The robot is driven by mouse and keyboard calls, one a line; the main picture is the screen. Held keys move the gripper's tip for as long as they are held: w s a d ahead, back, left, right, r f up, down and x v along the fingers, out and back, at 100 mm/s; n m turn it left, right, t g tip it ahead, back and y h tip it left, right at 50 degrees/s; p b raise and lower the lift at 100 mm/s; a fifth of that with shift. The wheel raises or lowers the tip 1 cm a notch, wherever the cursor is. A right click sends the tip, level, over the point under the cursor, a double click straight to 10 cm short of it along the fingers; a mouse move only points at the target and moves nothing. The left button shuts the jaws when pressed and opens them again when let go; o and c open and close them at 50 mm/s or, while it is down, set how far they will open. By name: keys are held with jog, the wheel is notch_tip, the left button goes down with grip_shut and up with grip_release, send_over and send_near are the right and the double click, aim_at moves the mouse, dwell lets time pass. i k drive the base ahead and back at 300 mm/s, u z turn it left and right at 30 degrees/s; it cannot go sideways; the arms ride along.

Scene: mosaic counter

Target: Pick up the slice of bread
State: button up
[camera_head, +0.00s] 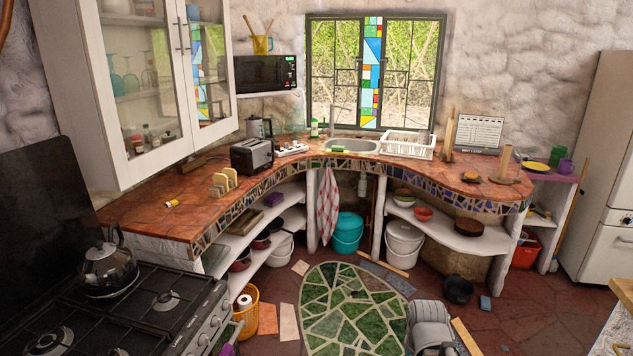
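Pale tan bread slices (230,175) stand upright on the left arm of the tiled counter (150,215), near its front edge. They seem to sit in a small rack, whose details are too small to tell. The slices are between the toaster and the stove. I see no gripper in the head view, so whether it is open or shut is not shown. Only a grey rounded part, which may be my arm, shows low at the bottom right of centre, well away from the bread.
A toaster (252,155) stands just behind the bread. A small yellow-capped item (172,203) lies to its left. The stove (140,310) with a kettle (108,268) is in the near left. A wall cabinet (155,90) overhangs the counter.

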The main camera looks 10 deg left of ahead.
aim_at(222, 179)
jog(key=u, duration=0.25)
jog(key=i, duration=1.6)
jog(key=u, duration=0.5)
jog(key=i, duration=1.7)
jog(key=u, duration=0.25)
